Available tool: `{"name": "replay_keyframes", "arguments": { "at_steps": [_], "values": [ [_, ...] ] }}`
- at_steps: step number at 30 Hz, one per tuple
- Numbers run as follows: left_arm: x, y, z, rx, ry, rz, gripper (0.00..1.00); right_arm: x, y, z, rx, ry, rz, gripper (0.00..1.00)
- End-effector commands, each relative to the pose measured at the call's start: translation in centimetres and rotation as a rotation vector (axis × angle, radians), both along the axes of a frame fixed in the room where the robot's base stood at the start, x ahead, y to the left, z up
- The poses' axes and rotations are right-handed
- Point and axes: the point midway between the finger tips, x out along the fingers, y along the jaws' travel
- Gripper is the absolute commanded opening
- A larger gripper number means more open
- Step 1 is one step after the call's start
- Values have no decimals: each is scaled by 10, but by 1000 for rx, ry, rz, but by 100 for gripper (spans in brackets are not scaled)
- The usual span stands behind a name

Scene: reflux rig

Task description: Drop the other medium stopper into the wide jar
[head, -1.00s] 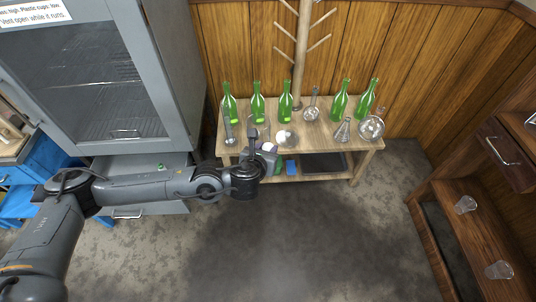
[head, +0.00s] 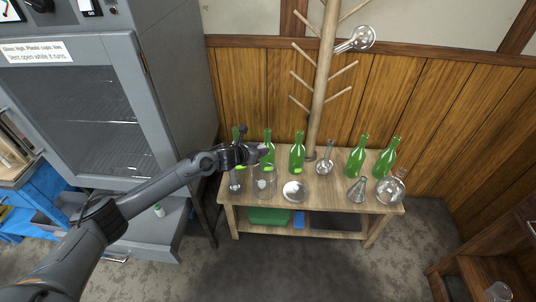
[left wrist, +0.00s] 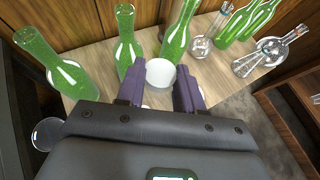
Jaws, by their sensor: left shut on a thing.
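My left gripper (head: 262,152) is above the left part of the wooden bench, over the wide jar (head: 265,190). In the left wrist view its purple fingers (left wrist: 160,88) are shut on a pale round stopper (left wrist: 160,71). The stopper is hard to see in the head view. The clear wide jar stands upright on the bench, with a small pale thing low inside it that I cannot identify for sure. In the wrist view the jar is hidden or too unclear to make out. My right gripper is not in view.
Several green bottles (head: 297,158) stand along the back of the bench, close to my gripper. A clear dish (head: 294,191), round flasks (head: 390,189) and a conical flask (head: 357,190) stand to the right. A wooden peg stand (head: 321,90) rises behind.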

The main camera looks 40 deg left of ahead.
Motion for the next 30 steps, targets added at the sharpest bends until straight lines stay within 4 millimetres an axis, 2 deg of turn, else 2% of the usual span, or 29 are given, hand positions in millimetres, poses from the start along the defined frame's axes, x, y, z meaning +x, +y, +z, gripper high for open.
{"name": "replay_keyframes", "arguments": {
  "at_steps": [8,21,30],
  "values": [
    [1,7,-14,0,0,-7,8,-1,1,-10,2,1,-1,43],
    [1,7,-55,0,-1,-6,8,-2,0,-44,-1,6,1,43],
    [1,7,-61,0,-1,-6,8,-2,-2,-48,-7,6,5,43]
  ]
}}
